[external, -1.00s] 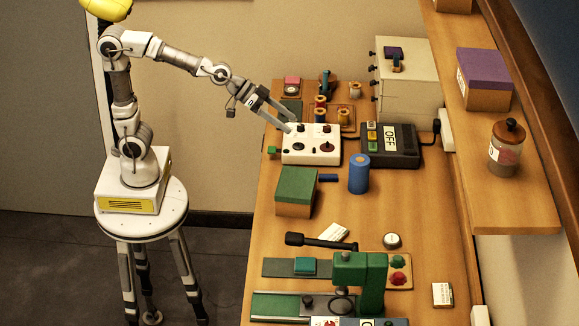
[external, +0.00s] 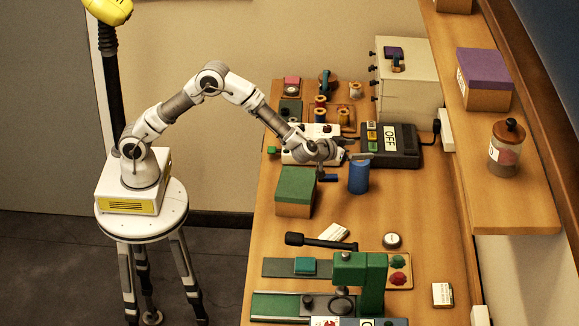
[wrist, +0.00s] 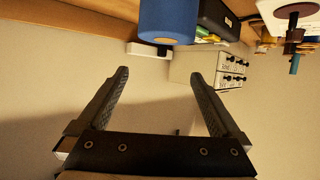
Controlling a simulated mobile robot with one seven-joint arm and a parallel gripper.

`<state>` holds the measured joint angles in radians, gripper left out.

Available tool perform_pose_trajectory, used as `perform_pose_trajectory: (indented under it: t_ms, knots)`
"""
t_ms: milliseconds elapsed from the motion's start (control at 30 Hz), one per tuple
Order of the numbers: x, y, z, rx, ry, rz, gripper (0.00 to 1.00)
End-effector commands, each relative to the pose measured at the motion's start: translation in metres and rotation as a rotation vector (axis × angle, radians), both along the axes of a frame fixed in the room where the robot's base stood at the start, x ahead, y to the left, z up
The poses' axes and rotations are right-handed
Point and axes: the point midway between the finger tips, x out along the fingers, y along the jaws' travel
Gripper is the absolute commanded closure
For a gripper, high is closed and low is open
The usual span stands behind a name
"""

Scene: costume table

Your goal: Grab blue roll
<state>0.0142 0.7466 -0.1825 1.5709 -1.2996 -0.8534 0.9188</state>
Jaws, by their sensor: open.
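The blue roll (external: 359,177) stands upright on the wooden table, right of the green-lidded box. In the wrist view the blue roll (wrist: 167,24) shows at the top of the picture, beyond the fingertips. My gripper (wrist: 158,78) is open there, with nothing between its two fingers. I cannot tell whether a finger touches the roll.
The green-lidded box (external: 296,190) stands close on the left, with a small blue bar (external: 328,178) between it and the roll. The black OFF box (external: 390,146) and white control box (external: 300,152) are behind. A green press (external: 360,281) is in front.

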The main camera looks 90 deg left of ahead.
Motion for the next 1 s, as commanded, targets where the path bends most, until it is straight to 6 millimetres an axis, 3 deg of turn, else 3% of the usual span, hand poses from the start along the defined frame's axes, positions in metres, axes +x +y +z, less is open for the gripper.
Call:
perform_pose_trajectory:
  t_ms: [300, 633, 1000]
  knots:
    - [-0.001, 0.003, -0.048, 0.006, 0.011, 0.018, 0.0]
    - [-0.001, 0.003, -0.078, 0.005, 0.01, 0.016, 0.0]
    - [0.033, 0.031, -0.094, 0.005, 0.007, 0.015, 0.0]
